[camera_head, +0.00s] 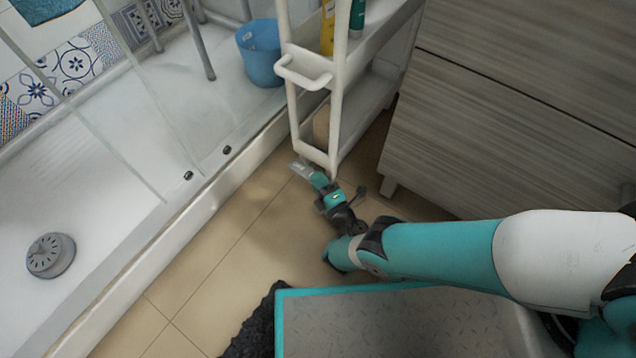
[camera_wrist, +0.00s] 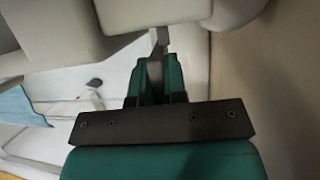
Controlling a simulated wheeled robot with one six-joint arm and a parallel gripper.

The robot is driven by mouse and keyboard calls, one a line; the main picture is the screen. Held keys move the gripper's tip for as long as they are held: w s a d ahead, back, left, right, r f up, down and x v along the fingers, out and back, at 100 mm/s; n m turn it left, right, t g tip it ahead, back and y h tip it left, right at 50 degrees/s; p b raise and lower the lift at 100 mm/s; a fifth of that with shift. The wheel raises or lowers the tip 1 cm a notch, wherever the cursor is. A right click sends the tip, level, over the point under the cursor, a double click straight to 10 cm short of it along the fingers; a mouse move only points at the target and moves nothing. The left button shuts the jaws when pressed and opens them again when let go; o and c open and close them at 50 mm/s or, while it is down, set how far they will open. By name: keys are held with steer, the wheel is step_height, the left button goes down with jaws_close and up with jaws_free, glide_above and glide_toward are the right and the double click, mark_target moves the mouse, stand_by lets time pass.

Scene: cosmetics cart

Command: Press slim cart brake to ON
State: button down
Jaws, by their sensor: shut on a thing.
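The slim cart (camera_head: 337,110) is a tall narrow white cart standing between the shower tray and the wooden cabinet. My gripper (camera_head: 304,170) is low by the floor, at the foot of the cart's near end. In the wrist view the two green fingers of my gripper (camera_wrist: 158,72) are close together, just under the white cart bottom (camera_wrist: 150,12). A thin grey piece, which looks like the slim cart brake (camera_wrist: 158,40), stands between the fingertips. The wheel and the brake's ON or OFF position cannot be made out.
The shower tray's raised edge (camera_head: 200,210) runs along the left, close to my gripper. The wooden cabinet (camera_head: 480,120) stands on the right with a short leg. A blue bucket (camera_head: 260,55) is in the shower. Tiled floor (camera_head: 215,265) is free in front.

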steer(key=shift+w, duration=0.1)
steer(key=c, duration=1.2)
jaws_free()
steer(key=shift+o, duration=0.2)
steer(key=o, duration=0.8)
steer(key=r+p, duration=1)
steer(key=r, duration=0.1)
steer(key=shift+w+a, duration=0.1)
steer(key=shift+a, duration=0.1)
steer(key=r+p, duration=0.6)
steer(key=shift+d+r, duration=0.25)
steer(key=shift+r, duration=0.05)
steer(key=shift+r+p, duration=0.6)
steer(key=shift+r, duration=0.1)
steer(key=c, duration=0.8)
steer(key=shift+r+p, duration=0.65)
steer(key=shift+p, duration=0.25)
steer(key=shift+f, duration=0.1)
